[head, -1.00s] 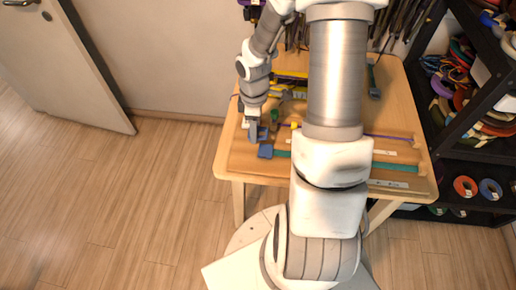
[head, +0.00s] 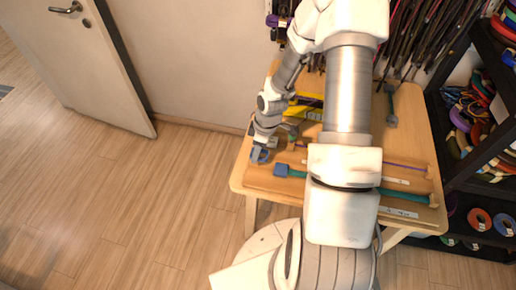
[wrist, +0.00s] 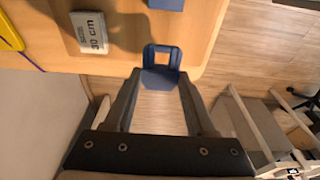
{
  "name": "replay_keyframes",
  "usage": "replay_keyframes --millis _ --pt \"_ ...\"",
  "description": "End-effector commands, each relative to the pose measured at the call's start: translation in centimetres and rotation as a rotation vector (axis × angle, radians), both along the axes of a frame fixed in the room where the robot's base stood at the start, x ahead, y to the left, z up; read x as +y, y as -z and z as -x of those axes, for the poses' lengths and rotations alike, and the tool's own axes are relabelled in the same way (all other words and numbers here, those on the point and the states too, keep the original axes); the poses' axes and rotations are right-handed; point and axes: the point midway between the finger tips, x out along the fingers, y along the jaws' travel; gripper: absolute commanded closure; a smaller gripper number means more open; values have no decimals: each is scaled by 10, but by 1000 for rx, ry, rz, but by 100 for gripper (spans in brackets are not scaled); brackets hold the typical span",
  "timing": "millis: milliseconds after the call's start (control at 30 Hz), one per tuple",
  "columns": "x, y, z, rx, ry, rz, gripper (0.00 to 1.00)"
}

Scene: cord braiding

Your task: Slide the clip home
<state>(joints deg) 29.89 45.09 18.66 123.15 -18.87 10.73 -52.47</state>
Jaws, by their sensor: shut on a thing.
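My gripper (wrist: 160,78) is shut on a blue clip (wrist: 162,56), which has an open rectangular loop pointing away from the fingers. In the head view the clip (head: 259,156) is over the table's left edge region, and my wrist partly covers it. A blue block (head: 281,170) sits on the wooden board to the right of the clip, at the left end of a teal cord (head: 297,173). A blue piece also shows at the top edge of the wrist view (wrist: 166,4), apart from the held clip.
A grey block marked "30 cm" (wrist: 90,33) lies on the table. A yellow object (wrist: 8,34) is at the wrist view's left edge. A purple cord (head: 404,165) runs farther back on the table. A shelf (head: 462,185) with coloured spools stands at right; floor is free at left.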

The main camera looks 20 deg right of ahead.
Motion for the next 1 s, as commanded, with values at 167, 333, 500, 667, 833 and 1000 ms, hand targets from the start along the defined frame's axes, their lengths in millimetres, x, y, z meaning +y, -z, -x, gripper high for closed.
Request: replay_keyframes --millis 167,333,500,667,833,1000 --pt "0 18 0 0 0 0 95" --pt "0 31 0 0 0 0 95" --pt "0 45 0 1 0 0 95" --pt "0 56 0 1 0 0 95" --pt "0 60 0 0 0 0 95" --pt "0 60 0 0 0 0 95"
